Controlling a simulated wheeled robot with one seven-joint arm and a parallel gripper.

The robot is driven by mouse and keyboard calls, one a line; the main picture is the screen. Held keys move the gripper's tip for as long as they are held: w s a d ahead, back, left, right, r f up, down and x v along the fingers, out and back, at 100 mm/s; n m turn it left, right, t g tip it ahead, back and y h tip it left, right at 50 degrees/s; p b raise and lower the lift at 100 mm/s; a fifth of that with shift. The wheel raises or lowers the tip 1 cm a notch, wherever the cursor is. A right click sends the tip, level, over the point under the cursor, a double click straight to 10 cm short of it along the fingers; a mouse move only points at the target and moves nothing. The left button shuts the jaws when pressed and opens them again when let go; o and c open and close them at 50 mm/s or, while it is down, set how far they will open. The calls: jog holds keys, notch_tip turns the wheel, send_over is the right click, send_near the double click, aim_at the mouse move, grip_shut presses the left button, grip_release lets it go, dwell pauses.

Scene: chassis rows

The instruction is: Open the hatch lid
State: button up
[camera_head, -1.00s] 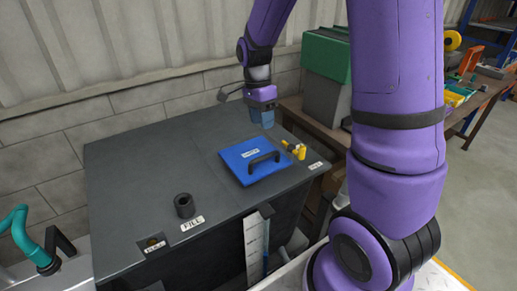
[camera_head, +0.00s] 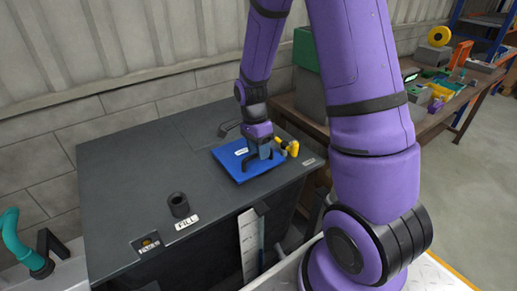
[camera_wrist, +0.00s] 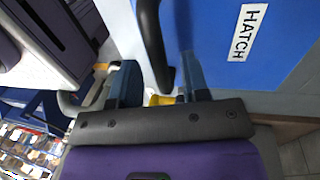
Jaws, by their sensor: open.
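The hatch lid (camera_head: 232,165) is a flat blue square lying shut on top of the dark grey cabinet. In the wrist view the lid (camera_wrist: 215,55) fills the upper right and bears a white HATCH label. Its black bar handle (camera_wrist: 154,45) reaches down between my fingers in the wrist view; contact cannot be told. My gripper (camera_head: 263,158) is low over the lid at the handle and hides most of it in the head view. In the wrist view my gripper (camera_wrist: 158,75) has its two fingers apart. A yellow latch-like part (camera_head: 288,147) stands at the lid's right edge.
The cabinet top (camera_head: 130,170) also carries a black fill pipe (camera_head: 179,205) beside a FILL label. A teal pipe (camera_head: 15,240) stands at the left. A workbench (camera_head: 440,115) with tools is at the right. The cabinet's left top is clear.

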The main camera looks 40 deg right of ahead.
grip_shut()
jog(key=shift+w+r, duration=0.1)
